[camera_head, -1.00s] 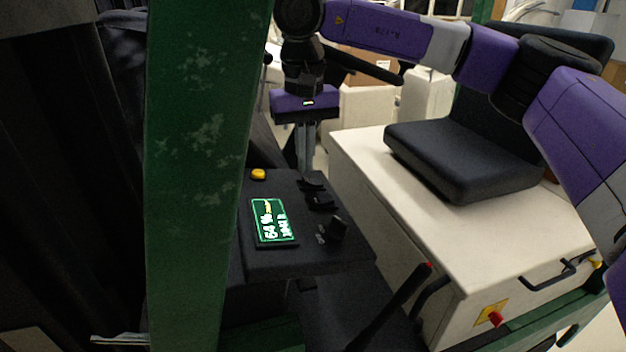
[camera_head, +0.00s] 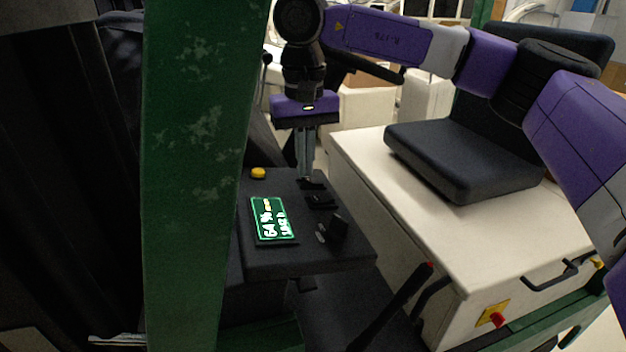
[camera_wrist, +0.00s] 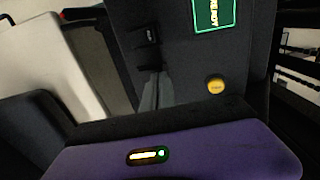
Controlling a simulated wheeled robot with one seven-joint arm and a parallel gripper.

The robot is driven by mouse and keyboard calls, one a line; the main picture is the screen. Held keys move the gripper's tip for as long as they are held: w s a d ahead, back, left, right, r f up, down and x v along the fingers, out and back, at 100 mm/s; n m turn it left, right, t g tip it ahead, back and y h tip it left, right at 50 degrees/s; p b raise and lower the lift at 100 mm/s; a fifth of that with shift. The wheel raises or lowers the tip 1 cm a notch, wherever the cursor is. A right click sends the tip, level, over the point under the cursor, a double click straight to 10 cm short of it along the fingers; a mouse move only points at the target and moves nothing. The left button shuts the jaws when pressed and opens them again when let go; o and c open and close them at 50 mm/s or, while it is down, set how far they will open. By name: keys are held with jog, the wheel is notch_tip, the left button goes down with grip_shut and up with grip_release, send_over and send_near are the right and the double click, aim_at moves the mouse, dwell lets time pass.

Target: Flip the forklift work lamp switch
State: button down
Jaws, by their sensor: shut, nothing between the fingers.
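The dark forklift control panel (camera_head: 270,262) carries a row of small black switches along its right side. The far switch (camera_head: 313,182) is at my fingertips, a middle switch (camera_head: 320,201) is nearer, and a taller black part (camera_head: 338,227) stands nearest. Their labels are too small to read, so I cannot tell which is the work lamp switch. My gripper (camera_head: 304,176) is shut and empty, pointing down at the far switch. In the wrist view, my fingertips (camera_wrist: 157,76) overlap the far switch area, and another switch (camera_wrist: 145,37) shows beyond. Contact is unclear.
A lit green display (camera_head: 270,220) and a yellow button (camera_head: 258,173) are on the panel. A green post (camera_head: 195,180) stands close on the left. The black seat (camera_head: 465,160) and white housing (camera_head: 430,220) are on the right. A red-tipped lever (camera_head: 395,300) rises in front.

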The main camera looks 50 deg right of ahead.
jog(key=shift+f, duration=0.4)
jog(key=shift+r, duration=0.15)
jog(key=shift+r+p, duration=2.1)
jog(key=shift+r, duration=1.35)
jog(key=shift+f, duration=0.1)
